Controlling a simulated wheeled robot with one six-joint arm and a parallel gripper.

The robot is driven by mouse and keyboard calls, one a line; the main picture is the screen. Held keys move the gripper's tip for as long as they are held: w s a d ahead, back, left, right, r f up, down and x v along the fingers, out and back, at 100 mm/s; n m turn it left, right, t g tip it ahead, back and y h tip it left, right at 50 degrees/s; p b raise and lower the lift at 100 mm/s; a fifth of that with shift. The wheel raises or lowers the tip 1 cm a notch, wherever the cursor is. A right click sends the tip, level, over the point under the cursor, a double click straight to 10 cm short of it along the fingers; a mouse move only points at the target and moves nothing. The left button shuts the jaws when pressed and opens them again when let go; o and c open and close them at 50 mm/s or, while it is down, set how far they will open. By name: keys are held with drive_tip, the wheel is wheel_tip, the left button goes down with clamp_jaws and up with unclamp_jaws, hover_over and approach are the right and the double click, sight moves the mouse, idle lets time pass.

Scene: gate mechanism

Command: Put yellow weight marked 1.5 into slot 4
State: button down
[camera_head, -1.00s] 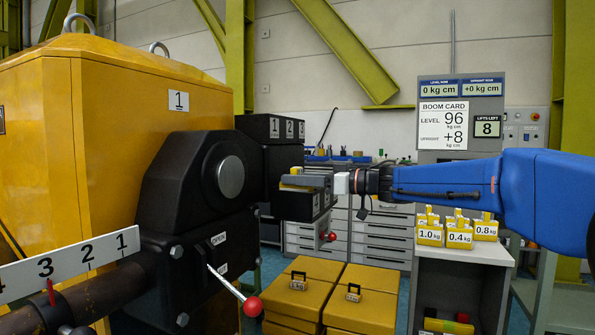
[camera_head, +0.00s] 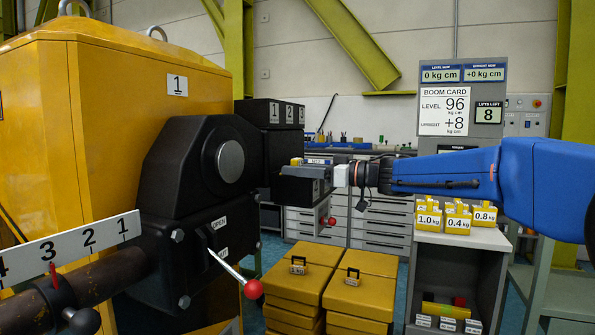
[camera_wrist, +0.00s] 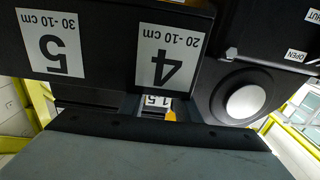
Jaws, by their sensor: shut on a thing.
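My gripper (camera_head: 304,172) is at the dark hanging box beside the black housing and is shut on the yellow weight marked 1.5 (camera_wrist: 170,115). In the wrist view the 1.5 label (camera_wrist: 155,100) and a bit of yellow show between the jaws; most of the weight is hidden. In the head view only a small yellow patch (camera_head: 296,161) shows at the gripper's far end. The slot 4 plate (camera_wrist: 167,56), upside down, is just above the weight in the wrist view. Whether the weight is inside the slot cannot be seen.
The slot 5 plate (camera_wrist: 50,43) is beside slot 4. A round black hub (camera_wrist: 243,103) is close on the right. Yellow weights (camera_head: 457,216) stand on a grey stand under the boom card (camera_head: 444,110). Yellow boxes (camera_head: 300,285) stand on the floor below. A red-knobbed lever (camera_head: 253,289) sticks out.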

drive_tip(key=c, duration=1.3)
unclamp_jaws()
drive_tip(key=shift+a+f, duration=0.1)
drive_tip(key=shift+f, duration=0.7)
drive_tip(key=shift+c, duration=0.2)
drive_tip(key=shift+r, duration=0.45)
drive_tip(key=shift+s+d+r, duration=0.1)
drive_tip(key=shift+d+r, duration=0.05)
drive_tip(key=shift+d, duration=0.15)
drive_tip(key=v, duration=1.1)
drive_tip(key=shift+d+r, duration=0.3)
drive_tip(key=shift+r, duration=0.15)
drive_tip(key=shift+s, duration=0.1)
